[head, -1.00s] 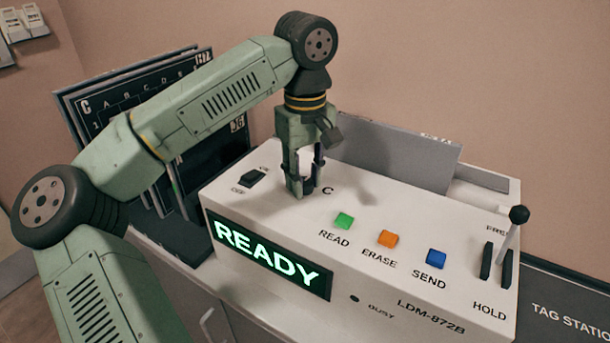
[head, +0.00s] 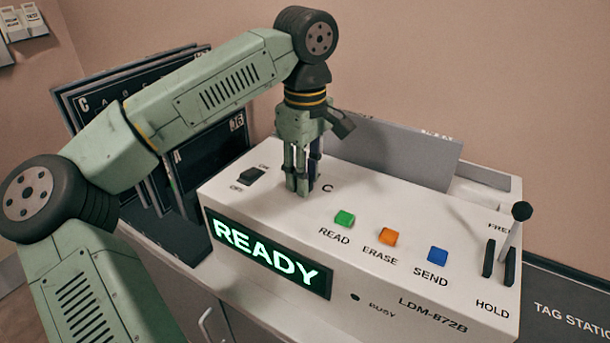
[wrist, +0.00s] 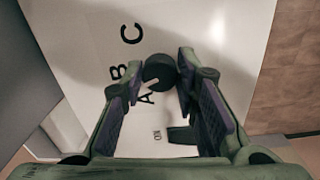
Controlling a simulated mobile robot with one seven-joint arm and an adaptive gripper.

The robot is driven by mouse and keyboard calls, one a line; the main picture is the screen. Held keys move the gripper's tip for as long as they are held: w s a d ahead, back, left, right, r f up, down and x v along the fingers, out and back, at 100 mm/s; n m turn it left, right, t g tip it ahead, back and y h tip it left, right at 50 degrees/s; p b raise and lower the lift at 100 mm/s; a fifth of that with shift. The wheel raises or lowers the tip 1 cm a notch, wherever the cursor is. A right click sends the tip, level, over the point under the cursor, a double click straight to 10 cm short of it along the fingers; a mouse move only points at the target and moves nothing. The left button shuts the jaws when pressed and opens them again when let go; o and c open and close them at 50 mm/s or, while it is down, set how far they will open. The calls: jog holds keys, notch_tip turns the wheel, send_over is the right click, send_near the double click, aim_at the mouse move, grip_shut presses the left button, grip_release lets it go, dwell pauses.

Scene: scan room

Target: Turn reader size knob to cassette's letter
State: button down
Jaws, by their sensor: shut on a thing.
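The white reader (head: 370,215) shows READY on its lit display (head: 265,252). The size knob (wrist: 158,70), small, round and dark, sits on the reader's top at the left, with letters A (wrist: 146,98), B (wrist: 117,72) and C (wrist: 130,33) around it. A pale mark on the knob seems to face A. My gripper (head: 302,190) points down and is shut on the knob, one finger on each side. The fingers hide the knob in the head view. A grey slab (head: 410,155) stands upright at the reader's back; I cannot tell if it is the cassette.
Green READ (head: 344,218), orange ERASE (head: 388,236) and blue SEND (head: 437,256) buttons lie right of my gripper. A black switch (head: 252,176) is close at left. A lever (head: 516,225) stands at the right end. Dark lettered boards (head: 90,95) stand at left.

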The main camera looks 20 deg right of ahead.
jog(key=n, duration=0.4)
jog(key=shift+b, duration=0.35)
jog(key=shift+w+n, duration=0.1)
jog(key=shift+n, duration=1.7)
jog(key=c, duration=1.2)
grip_release()
jog(key=shift+c, duration=0.2)
notch_tip(320, 180, up, 12)
